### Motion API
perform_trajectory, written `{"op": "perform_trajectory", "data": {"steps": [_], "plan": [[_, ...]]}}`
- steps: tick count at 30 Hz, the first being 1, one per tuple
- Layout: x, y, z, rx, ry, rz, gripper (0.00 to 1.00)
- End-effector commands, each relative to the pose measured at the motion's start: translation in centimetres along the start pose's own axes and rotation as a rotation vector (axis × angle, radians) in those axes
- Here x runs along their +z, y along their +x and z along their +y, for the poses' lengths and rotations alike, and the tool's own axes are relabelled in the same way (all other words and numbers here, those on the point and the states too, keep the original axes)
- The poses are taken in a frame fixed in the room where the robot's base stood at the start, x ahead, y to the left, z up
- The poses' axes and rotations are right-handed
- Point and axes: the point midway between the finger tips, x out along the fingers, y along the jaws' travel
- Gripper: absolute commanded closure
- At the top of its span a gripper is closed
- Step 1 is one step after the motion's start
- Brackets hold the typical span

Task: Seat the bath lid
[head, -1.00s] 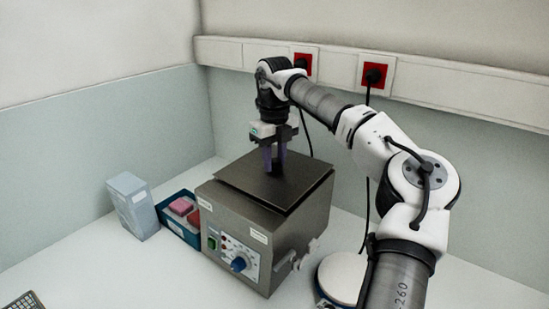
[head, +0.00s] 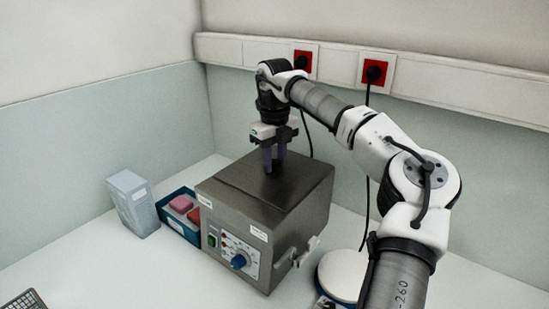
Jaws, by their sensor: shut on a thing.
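The bath (head: 284,236) is a grey metal box with a control panel and a blue knob on its front. The dark flat bath lid (head: 248,187) lies over its top, looking level and close to flush with the rim. Whether it touches the rim all round cannot be told. My gripper (head: 273,168) points straight down at the middle of the lid and is shut on the lid's handle, which is mostly hidden between the fingers.
A blue tray (head: 176,224) with pink and red items stands left of the bath, beside a pale box (head: 133,204). A round white-topped device (head: 343,275) is at the right. A tap-like fitting (head: 298,254) sticks out from the bath's right side. Red sockets (head: 375,72) are on the wall.

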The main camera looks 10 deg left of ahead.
Motion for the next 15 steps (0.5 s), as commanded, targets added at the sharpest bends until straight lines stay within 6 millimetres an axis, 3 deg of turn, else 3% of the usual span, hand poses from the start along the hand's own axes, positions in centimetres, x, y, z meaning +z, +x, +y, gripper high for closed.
{"op": "perform_trajectory", "data": {"steps": [4, 5, 10, 15], "plan": [[0.01, -0.07, 0.01, 0.0, 0.0, -0.001, 0.92], [0.01, -0.08, 0.02, 0.0, 0.0, -0.001, 0.71], [0.01, -0.07, 0.02, 0.0, 0.0, -0.001, 0.49], [0.01, -0.05, 0.02, 0.0, 0.0, 0.0, 0.47]]}}
